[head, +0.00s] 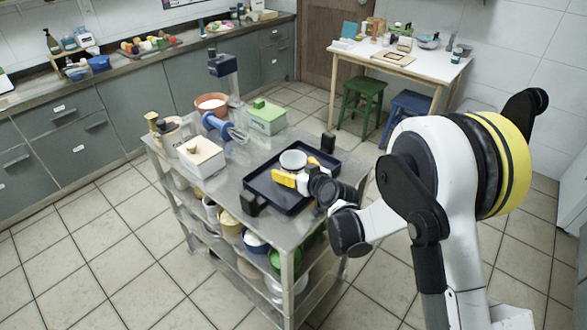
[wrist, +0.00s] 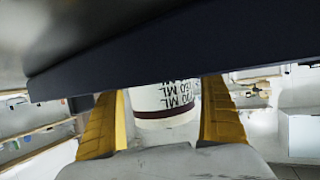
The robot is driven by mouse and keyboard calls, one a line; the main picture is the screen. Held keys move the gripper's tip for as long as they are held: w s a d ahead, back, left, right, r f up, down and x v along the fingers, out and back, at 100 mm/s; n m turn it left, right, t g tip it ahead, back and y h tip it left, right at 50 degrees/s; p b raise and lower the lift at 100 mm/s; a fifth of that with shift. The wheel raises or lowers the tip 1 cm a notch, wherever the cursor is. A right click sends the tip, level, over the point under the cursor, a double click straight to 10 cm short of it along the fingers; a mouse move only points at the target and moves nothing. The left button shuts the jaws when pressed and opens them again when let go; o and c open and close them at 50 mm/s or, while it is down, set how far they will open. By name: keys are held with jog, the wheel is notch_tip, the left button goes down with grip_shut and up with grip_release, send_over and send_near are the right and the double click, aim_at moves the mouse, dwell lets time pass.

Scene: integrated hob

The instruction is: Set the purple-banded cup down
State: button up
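The purple-banded cup (wrist: 165,105) is white with dark ML markings and a dark purple band. In the head view the cup (head: 293,159) is a white round shape over the black tray (head: 262,187). My gripper (head: 297,172) reaches in low over the tray from the right, closed around the cup. A dark edge hides part of the cup in the wrist view. I cannot tell whether its base touches the tray.
The tray lies on a metal trolley (head: 228,187). Black upright objects stand by the tray, one at the back (head: 328,142) and one at the front left (head: 250,203). A white box (head: 201,158), a green box (head: 267,119) and a blue-handled item (head: 222,128) occupy the trolley's far side.

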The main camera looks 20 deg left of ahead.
jog(key=shift+r, duration=0.15)
jog(key=p+v, duration=0.4)
jog(key=v, duration=0.8)
jog(key=s+d+r+m+h, duration=0.2)
jog(key=s+d+r, duration=0.1)
jog(key=d+r, duration=0.4)
jog(key=s+d+r+m+h, duration=0.2)
jog(key=d+r, duration=0.3)
jog(key=d, duration=0.4)
jog(key=s+d+r+m+g+h, duration=0.2)
jog(key=s+d+m+h, duration=0.3)
jog(key=s+d, duration=1.2)
jog(key=shift+s+d+g+h, duration=0.2)
jog(key=shift+s+g+h, duration=0.1)
jog(key=shift+s, duration=0.3)
